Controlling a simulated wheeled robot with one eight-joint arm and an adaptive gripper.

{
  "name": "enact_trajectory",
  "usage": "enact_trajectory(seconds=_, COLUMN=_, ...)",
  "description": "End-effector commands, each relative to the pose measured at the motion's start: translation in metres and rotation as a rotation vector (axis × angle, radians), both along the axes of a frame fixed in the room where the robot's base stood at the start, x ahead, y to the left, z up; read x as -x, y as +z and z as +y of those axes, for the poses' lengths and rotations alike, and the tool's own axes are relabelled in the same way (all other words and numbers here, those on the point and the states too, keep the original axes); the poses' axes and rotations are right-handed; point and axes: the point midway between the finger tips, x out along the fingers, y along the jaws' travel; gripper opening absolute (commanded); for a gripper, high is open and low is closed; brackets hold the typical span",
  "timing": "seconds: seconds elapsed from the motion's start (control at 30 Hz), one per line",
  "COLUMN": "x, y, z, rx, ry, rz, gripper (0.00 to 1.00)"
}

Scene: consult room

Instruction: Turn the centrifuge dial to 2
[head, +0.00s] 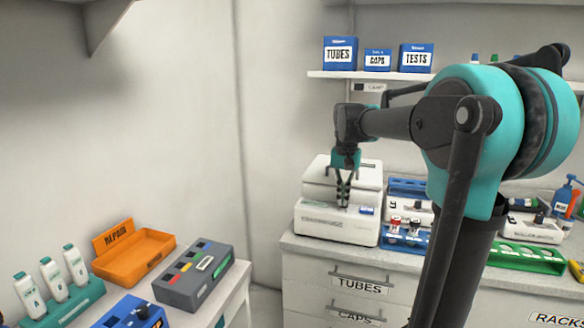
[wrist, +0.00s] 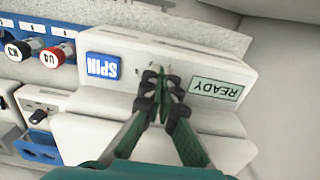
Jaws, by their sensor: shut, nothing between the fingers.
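The white centrifuge (head: 322,224) stands on the counter in the head view. In the wrist view its front panel shows upside down, with a blue SPIN button (wrist: 102,68) and a green READY display (wrist: 216,88). My gripper (head: 343,203) points down at this panel. In the wrist view its fingertips (wrist: 161,74) are together, between button and display, with nothing seen held between them. Small marks show beside the fingertips, but the dial itself is hidden there, and its setting cannot be read. Whether the fingertips touch the panel I cannot tell.
A blue rack with capped tubes (head: 405,232) stands just right of the centrifuge, with other devices and a green rack (head: 525,256) farther right. A shelf (head: 370,75) with blue boxes hangs above. An orange REPAIR tray (head: 133,255) lies on the left table.

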Motion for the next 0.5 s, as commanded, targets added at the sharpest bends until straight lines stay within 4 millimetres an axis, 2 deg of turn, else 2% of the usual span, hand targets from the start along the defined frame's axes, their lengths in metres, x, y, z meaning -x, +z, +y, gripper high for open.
enact_trajectory(seconds=0.17, x=0.003, y=0.003, z=0.001, rx=0.0, ry=0.0, rz=0.0, gripper=0.0)
enact_trajectory(seconds=0.5, x=0.003, y=0.039, z=0.001, rx=0.0, ry=0.0, rz=0.001, gripper=0.0)
